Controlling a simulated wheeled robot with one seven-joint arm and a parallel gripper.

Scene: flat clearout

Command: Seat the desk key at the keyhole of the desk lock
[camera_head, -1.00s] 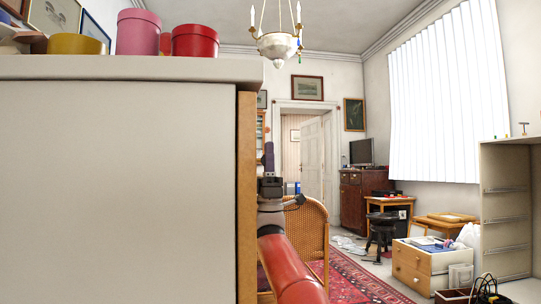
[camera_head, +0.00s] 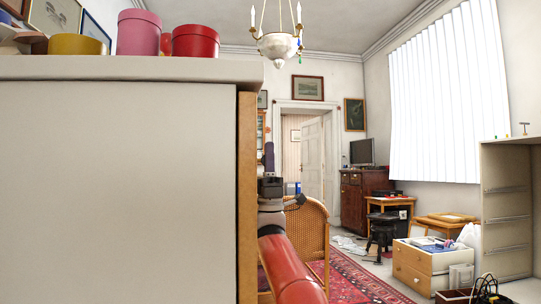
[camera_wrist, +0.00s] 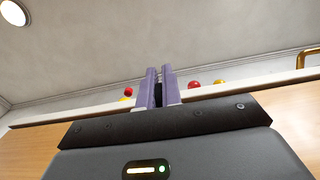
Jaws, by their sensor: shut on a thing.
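My gripper (camera_head: 268,160) shows in the head view just right of the big pale cabinet's edge, with my red arm below it. In the wrist view its two purple fingers (camera_wrist: 161,88) point up, close together. A small dark sliver shows between them, probably the desk key, but its shape cannot be made out. I cannot make out the desk lock or its keyhole in either view.
The pale cabinet (camera_head: 120,190) fills the left of the head view, with round boxes (camera_head: 138,32) on top. A wicker chair (camera_head: 308,235) stands behind my arm. In the wrist view a brass handle (camera_wrist: 308,56) is at the right edge. Red carpet (camera_head: 350,285) lies open to the right.

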